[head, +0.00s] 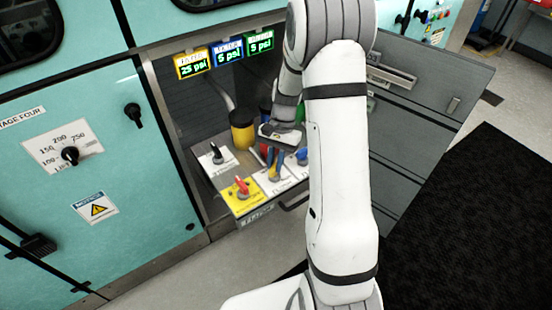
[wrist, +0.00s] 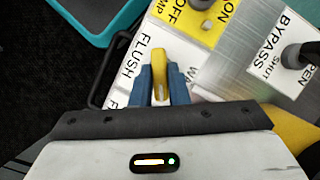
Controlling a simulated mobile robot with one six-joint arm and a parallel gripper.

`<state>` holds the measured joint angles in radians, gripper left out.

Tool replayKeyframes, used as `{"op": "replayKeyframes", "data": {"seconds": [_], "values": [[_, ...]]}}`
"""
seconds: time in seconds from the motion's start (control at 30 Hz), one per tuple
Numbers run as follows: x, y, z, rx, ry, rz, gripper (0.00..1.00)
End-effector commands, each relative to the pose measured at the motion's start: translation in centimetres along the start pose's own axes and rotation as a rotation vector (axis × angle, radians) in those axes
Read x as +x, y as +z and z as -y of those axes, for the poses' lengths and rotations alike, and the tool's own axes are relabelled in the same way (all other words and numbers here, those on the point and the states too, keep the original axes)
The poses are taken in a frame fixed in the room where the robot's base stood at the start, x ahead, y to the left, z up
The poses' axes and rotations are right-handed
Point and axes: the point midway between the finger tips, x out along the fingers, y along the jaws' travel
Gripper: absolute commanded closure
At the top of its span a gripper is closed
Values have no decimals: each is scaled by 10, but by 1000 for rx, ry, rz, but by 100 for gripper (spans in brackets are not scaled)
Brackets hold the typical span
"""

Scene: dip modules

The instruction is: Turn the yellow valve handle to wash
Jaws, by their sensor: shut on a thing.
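The yellow valve handle (wrist: 159,68) stands on a white label plate (wrist: 178,47) in the wrist view. My gripper (wrist: 161,88) has its two blue fingers shut on the handle, one on each side. The word FLUSH is to the left of the handle, and a partly hidden word starting with W is to its right. The handle's far end lies between these two words. Its near end and the lower lettering are hidden by my gripper. In the head view, my gripper (head: 274,170) reaches down onto the panel, and the handle is mostly hidden.
A red handle (head: 242,187) on a yellow plate, a black BYPASS handle (head: 216,153) and a blue handle (head: 302,156) stand close around. A yellow canister (head: 242,132) is behind them. Pressure displays (head: 227,51) hang above. An open grey door (head: 425,125) is at right.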

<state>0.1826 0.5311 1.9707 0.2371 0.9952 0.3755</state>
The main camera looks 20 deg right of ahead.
Motion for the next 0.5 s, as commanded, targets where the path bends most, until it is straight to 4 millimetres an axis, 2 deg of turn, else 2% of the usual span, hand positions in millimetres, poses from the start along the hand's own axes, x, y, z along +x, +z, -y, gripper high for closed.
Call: {"op": "replayKeyframes", "data": {"seconds": [0.5], "values": [[-1, 1, 4, -457, 189, -2, 100]]}}
